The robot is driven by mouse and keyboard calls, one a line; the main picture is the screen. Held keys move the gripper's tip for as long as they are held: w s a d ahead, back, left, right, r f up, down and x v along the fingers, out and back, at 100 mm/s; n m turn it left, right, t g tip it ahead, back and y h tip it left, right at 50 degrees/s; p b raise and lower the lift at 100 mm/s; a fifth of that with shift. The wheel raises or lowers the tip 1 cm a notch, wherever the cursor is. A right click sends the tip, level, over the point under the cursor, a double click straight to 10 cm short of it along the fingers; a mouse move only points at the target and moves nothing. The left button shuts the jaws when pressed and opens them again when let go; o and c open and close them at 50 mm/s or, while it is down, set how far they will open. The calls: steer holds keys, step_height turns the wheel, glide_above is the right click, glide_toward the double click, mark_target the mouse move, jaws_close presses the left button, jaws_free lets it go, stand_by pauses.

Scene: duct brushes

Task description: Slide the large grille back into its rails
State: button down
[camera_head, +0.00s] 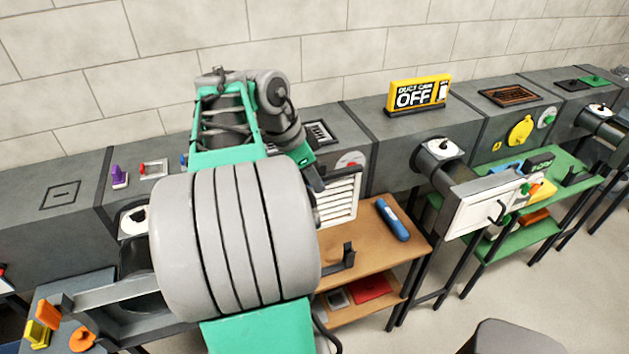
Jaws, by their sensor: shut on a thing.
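The large grille (340,198) is a white slatted panel, held upright above the brown workbench, right of my arm. My gripper (317,181) is at its upper left edge and shut on it; my arm hides part of the contact and the grille's left side. At the lower left, a grey duct mouth with a metal rail frame (85,299) shows a dark opening; my arm covers its right part. Whether these rails fit the grille cannot be told.
A brown bench (372,253) carries a blue cylinder (392,220) and a dark bracket (347,256). A white panel with a handle (487,209) sits on the right duct's mouth. A yellow "DUCT CAM OFF" sign (418,95) stands on the duct. Orange and yellow pieces (48,315) sit lower left.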

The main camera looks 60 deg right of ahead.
steer(key=shift+r+p, duration=2.6)
steer(key=shift+r, duration=0.6)
steer(key=shift+f, duration=0.1)
